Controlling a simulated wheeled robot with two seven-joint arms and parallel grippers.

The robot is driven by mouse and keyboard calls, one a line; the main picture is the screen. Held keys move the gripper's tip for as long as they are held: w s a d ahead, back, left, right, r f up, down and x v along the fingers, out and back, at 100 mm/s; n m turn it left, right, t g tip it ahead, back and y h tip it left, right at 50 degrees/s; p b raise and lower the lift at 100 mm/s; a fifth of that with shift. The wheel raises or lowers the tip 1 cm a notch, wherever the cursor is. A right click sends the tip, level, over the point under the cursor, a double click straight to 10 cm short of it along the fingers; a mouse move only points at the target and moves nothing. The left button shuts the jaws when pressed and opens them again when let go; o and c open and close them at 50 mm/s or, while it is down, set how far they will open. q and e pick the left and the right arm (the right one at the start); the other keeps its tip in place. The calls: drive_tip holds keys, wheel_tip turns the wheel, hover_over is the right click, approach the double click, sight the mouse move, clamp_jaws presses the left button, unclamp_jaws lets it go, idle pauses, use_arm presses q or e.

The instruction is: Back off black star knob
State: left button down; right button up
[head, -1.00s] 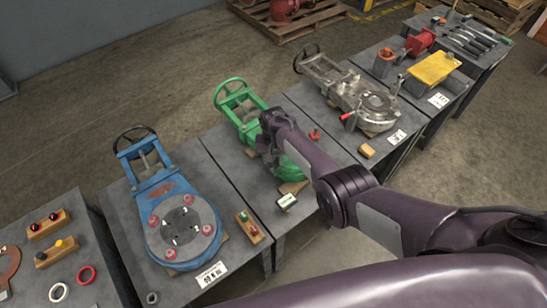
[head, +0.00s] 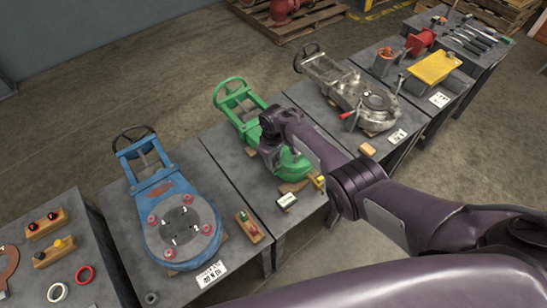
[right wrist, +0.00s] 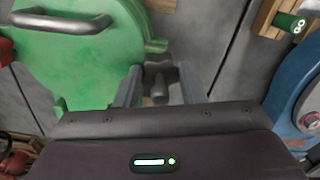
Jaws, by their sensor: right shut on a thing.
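My right gripper (head: 272,162) is at the left side of the green valve body (head: 292,166) in the head view; its fingertips are hidden there. In the right wrist view the two grey fingers of my right gripper (right wrist: 159,74) stand on either side of a small dark grey part, which I take for the black star knob (right wrist: 160,92). Its star shape does not show clearly. The jaws are shut on it, close beside the rim of the green body (right wrist: 85,60). My left gripper is not in view.
The blue valve (head: 178,222) stands on the table to the left. A wooden block with buttons (head: 249,227) lies between it and the green valve. The grey valve (head: 362,98) stands to the right.

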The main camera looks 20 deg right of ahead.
drive_tip(key=n+b, duration=0.1)
drive_tip(key=n, duration=0.4)
drive_tip(key=shift+n, duration=0.3)
idle(0.5)
drive_tip(key=o, duration=1)
wheel_tip(320, 180, up, 7)
drive_tip(key=shift+f+p, duration=0.1)
drive_tip(key=shift+p, duration=0.95)
drive_tip(key=shift+r, duration=0.5)
